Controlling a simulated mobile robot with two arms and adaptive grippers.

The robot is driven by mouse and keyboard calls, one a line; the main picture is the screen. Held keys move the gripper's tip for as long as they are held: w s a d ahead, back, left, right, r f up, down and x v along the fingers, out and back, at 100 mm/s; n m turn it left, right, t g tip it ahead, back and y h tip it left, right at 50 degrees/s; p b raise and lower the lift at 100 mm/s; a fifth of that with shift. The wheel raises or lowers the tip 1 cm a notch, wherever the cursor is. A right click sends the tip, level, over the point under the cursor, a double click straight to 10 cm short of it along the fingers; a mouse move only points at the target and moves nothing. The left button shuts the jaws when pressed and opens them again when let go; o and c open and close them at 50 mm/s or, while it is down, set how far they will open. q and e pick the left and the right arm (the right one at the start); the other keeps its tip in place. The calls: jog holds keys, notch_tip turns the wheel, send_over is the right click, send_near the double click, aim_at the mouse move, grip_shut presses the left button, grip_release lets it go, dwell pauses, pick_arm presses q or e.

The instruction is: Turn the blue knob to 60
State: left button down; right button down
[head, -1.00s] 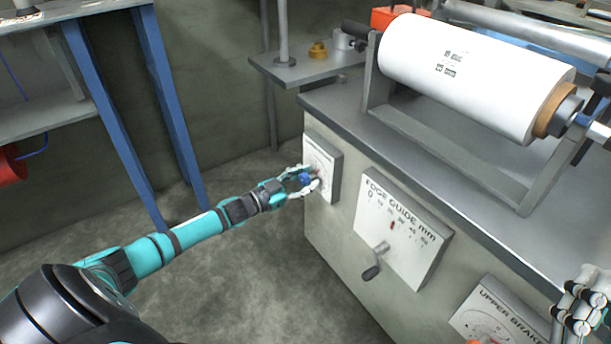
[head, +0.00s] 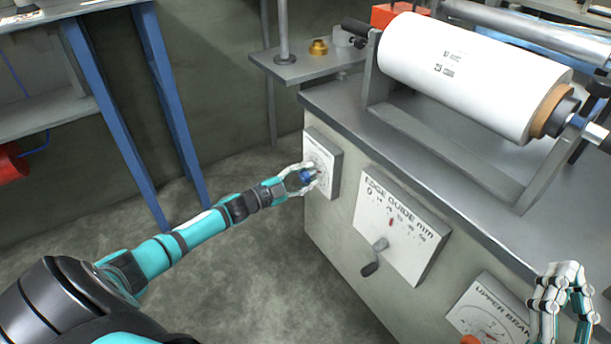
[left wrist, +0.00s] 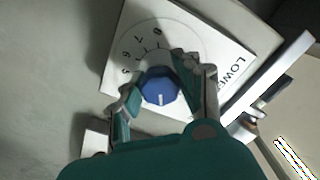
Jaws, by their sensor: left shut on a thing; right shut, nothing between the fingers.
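The blue knob (left wrist: 160,87) sits on a white dial plate (left wrist: 222,62) with numbers around it, on the side of the grey machine. In the left wrist view its pale pointer line faces the bottom of the picture; the number at the pointer cannot be read. My left gripper (head: 308,177) is shut on the blue knob, one finger on each side in the left wrist view (left wrist: 158,88). In the head view the gripper covers part of the knob (head: 305,176). My right gripper (head: 566,272) is shut and empty at the lower right, near the upper brake plate.
The edge guide plate (head: 426,240) with its crank (head: 374,262) is right of the dial. The upper brake plate (head: 487,312) is at the lower right. A white roll (head: 470,75) lies on the machine. A blue-legged table (head: 110,120) stands left; the floor between is clear.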

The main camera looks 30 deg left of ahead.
dwell(0.3)
pick_arm(q)
jog(key=c, duration=0.9)
grip_release()
jog(key=shift+o, duration=0.2)
jog(key=v, duration=1.2)
jog(key=shift+f, duration=0.1)
